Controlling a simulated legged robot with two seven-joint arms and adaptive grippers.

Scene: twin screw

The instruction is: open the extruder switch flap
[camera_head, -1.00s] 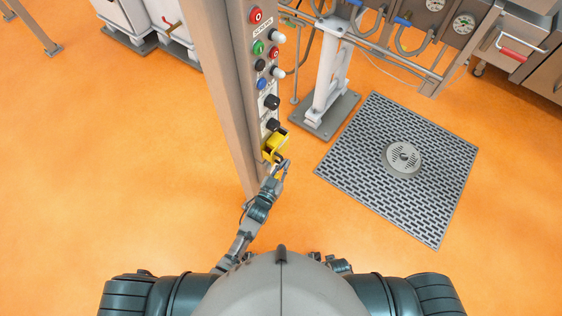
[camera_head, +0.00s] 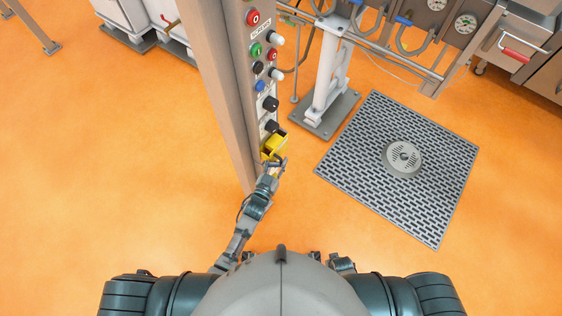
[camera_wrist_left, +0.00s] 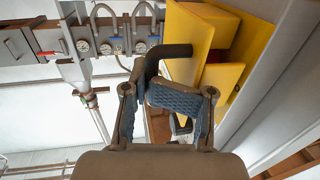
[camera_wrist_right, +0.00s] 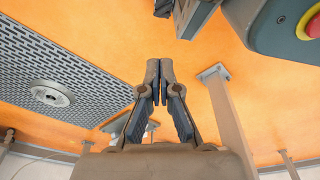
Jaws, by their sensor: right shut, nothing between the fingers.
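The yellow switch flap (camera_head: 275,144) sits low on the post's control panel, at its front edge. In the left wrist view its yellow plates (camera_wrist_left: 188,42) stand apart around a red part (camera_wrist_left: 223,28). A dark bent bar (camera_wrist_left: 168,51) sticks out from the yellow plate. My left gripper (camera_head: 280,162) is right at the flap's lower side. In its wrist view the left gripper (camera_wrist_left: 137,86) has one finger folded inward just below the bar; whether it grips the bar is unclear. My right gripper (camera_wrist_right: 159,72) is shut and empty, away from the flap.
The panel (camera_head: 262,95) carries several buttons and knobs above the flap. A white stand (camera_head: 328,85) and a floor grate (camera_head: 350,165) are to the right. A red button (camera_wrist_right: 310,24) shows at the right wrist view's upper right.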

